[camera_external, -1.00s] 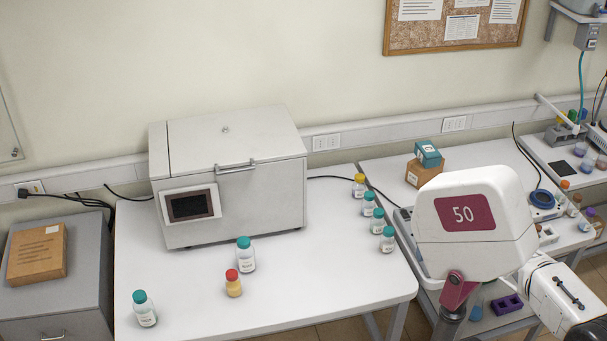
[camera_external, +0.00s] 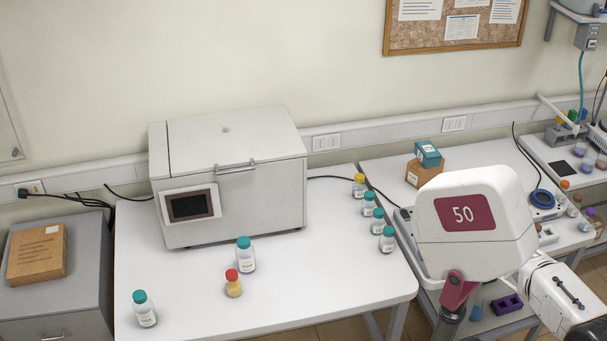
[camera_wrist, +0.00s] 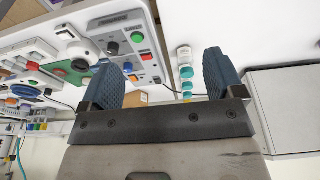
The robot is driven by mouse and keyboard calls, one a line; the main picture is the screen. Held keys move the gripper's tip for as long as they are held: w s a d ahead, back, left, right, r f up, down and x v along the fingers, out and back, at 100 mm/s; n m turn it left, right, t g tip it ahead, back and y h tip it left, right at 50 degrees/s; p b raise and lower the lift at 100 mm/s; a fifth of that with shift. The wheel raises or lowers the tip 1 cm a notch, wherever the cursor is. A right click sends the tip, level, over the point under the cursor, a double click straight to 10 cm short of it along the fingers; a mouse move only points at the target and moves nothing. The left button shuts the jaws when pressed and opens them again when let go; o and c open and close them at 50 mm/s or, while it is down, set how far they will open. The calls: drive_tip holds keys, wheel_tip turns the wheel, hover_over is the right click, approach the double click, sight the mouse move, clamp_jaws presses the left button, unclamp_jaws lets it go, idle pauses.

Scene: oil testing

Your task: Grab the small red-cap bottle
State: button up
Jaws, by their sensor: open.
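The small red-cap bottle (camera_external: 233,284) stands upright on the white table (camera_external: 330,262) in the external view, with yellowish contents. It stands just in front of a larger teal-cap bottle (camera_external: 246,256). My gripper (camera_wrist: 164,78) shows in the wrist view with its two blue fingers apart and nothing between them. In the external view my arm is at the right, well away from the red-cap bottle, and the fingers are out of that view. I cannot make out the red-cap bottle in the wrist view.
A grey box machine (camera_external: 232,180) stands behind the bottles. Another teal-cap bottle (camera_external: 145,309) is at the front left. Several bottles, one yellow-capped (camera_external: 359,186), line the table's right side. The table between them and the red-cap bottle is clear.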

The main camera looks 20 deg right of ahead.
drive_tip(key=shift+c, duration=1)
drive_tip(key=w+a+f+n+t, duration=0.1)
drive_tip(key=w+a+n+t, duration=0.1)
drive_tip(key=w+a, duration=0.35)
drive_tip(key=w+a+n+t, duration=0.1)
drive_tip(key=w+a+t, duration=0.15)
drive_tip(key=w, duration=0.65)
drive_tip(key=w+a+f+n+t+y, duration=0.1)
drive_tip(key=w+a+n+y, duration=0.1)
drive_tip(key=w+a, duration=0.35)
drive_tip(key=w+a+f+n+y, duration=0.1)
drive_tip(key=w+a, duration=0.1)
drive_tip(key=a, duration=0.6)
drive_tip(key=n+g+y, duration=0.3)
drive_tip(key=n+y, duration=0.5)
drive_tip(key=y, duration=0.1)
approach(228, 280)
drive_tip(key=x, duration=0.4)
drive_tip(key=shift+w+a, duration=0.1)
drive_tip(key=shift+a, duration=0.05)
drive_tip(key=shift+w+a+f, duration=0.1)
